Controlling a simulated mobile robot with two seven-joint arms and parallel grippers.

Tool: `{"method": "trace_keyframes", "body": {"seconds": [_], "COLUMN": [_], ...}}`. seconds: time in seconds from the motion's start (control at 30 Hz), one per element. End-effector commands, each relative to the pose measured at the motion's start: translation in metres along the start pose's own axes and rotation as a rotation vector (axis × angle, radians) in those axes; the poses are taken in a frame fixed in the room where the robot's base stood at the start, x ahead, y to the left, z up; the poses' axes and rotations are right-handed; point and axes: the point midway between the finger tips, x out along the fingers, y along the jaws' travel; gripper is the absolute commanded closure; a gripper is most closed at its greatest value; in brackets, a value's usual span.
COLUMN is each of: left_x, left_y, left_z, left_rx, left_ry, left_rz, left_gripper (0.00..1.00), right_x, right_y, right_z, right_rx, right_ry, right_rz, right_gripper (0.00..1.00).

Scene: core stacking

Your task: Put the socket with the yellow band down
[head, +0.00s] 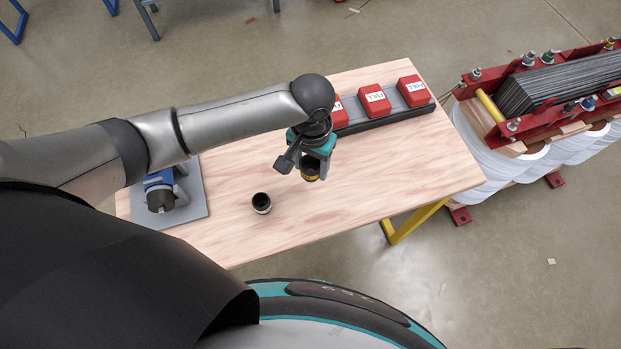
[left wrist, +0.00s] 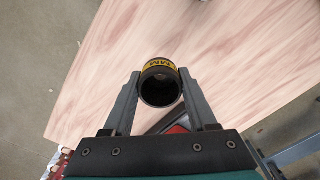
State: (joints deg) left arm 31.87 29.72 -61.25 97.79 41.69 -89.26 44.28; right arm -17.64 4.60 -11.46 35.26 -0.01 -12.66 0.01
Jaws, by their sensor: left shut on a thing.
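The socket with the yellow band (head: 311,174) is a short dark cylinder with an open end. It also shows in the left wrist view (left wrist: 159,70), between the two fingers. My left gripper (head: 308,163) is shut on it and holds it over the wooden table (head: 370,170). I cannot tell the exact height of the socket above the table. My right gripper is not in view.
A dark rail with red boxes marked FULL (head: 375,100) lies along the far edge. A blue device on a grey plate (head: 186,212) sits at the left. A transformer-like machine (head: 550,95) stands right of the table. The table's right part is clear.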

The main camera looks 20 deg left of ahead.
Motion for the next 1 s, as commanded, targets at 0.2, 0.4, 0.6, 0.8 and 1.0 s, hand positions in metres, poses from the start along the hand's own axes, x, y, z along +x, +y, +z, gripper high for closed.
{"method": "trace_keyframes", "body": {"seconds": [0.2, 0.4, 0.6, 0.8, 1.0], "left_x": [0.022, 0.046, 0.065, 0.064, 0.065], "left_y": [0.0, 0.0, 0.0, 0.0, 0.0], "left_z": [0.0, 0.0, -0.001, -0.001, 0.0], "left_rx": [0.0, 0.0, 0.001, 0.0, 0.0], "left_ry": [0.001, -0.001, 0.002, 0.002, 0.001], "left_rz": [0.0, -0.001, 0.0, 0.0, 0.0], "left_gripper": [1.0, 1.0, 1.0, 1.0, 0.27], "right_x": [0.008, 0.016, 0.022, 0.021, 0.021], "right_y": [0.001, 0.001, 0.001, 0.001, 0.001], "right_z": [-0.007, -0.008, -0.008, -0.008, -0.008], "right_rx": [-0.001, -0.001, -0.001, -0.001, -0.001], "right_ry": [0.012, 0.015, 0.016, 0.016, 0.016], "right_rz": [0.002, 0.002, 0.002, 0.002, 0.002], "right_gripper": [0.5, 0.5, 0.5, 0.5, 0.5]}}
